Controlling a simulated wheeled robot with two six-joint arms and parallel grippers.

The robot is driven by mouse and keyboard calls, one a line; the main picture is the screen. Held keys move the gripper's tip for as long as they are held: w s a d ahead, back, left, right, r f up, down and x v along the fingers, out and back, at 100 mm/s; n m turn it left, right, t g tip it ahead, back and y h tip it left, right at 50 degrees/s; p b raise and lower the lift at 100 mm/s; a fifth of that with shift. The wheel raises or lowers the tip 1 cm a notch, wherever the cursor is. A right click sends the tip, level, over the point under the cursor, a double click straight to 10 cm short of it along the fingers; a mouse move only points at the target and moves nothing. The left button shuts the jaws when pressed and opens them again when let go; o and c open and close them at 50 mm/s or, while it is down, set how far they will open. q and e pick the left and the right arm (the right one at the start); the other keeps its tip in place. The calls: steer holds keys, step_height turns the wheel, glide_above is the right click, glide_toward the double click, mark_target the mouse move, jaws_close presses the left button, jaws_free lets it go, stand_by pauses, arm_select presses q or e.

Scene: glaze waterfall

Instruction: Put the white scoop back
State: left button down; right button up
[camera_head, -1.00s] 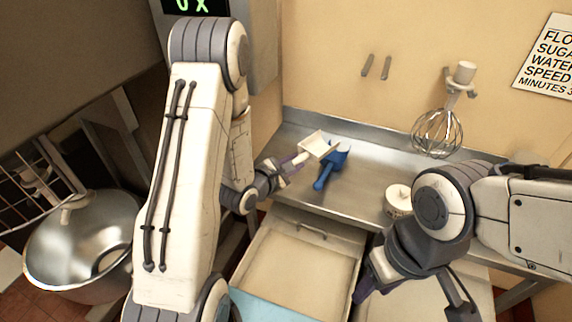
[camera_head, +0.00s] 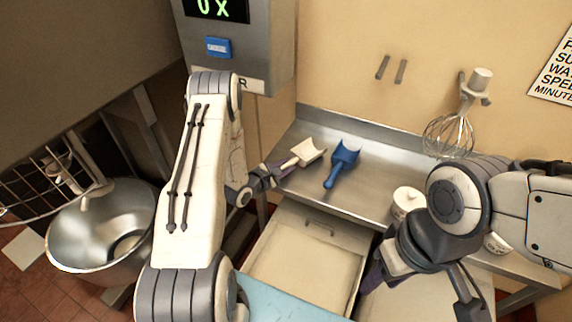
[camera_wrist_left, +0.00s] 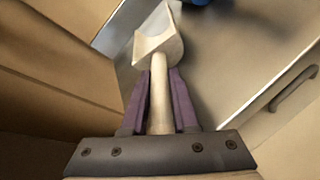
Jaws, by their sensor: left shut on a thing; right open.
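The white scoop (camera_head: 307,153) is at the left end of the steel counter (camera_head: 370,188), its handle toward my left gripper (camera_head: 282,171). My left gripper is shut on the scoop's handle; in the left wrist view the white scoop (camera_wrist_left: 160,50) points away from the purple fingers (camera_wrist_left: 160,100). I cannot tell whether the scoop touches the counter. A blue scoop (camera_head: 342,163) lies on the counter to the right of the white one. My right gripper (camera_head: 415,290) is open and empty over the front of the counter's right side.
An open drawer (camera_head: 300,255) sits below the counter. A white lidded tub (camera_head: 405,203) stands near my right arm. A whisk (camera_head: 450,135) hangs on the wall beside two empty hooks (camera_head: 391,70). A steel bowl (camera_head: 100,235) is at the left.

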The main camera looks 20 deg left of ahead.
arm_select(q)
steer(key=shift+f, duration=0.1)
steer(key=c, duration=0.7)
jaws_free()
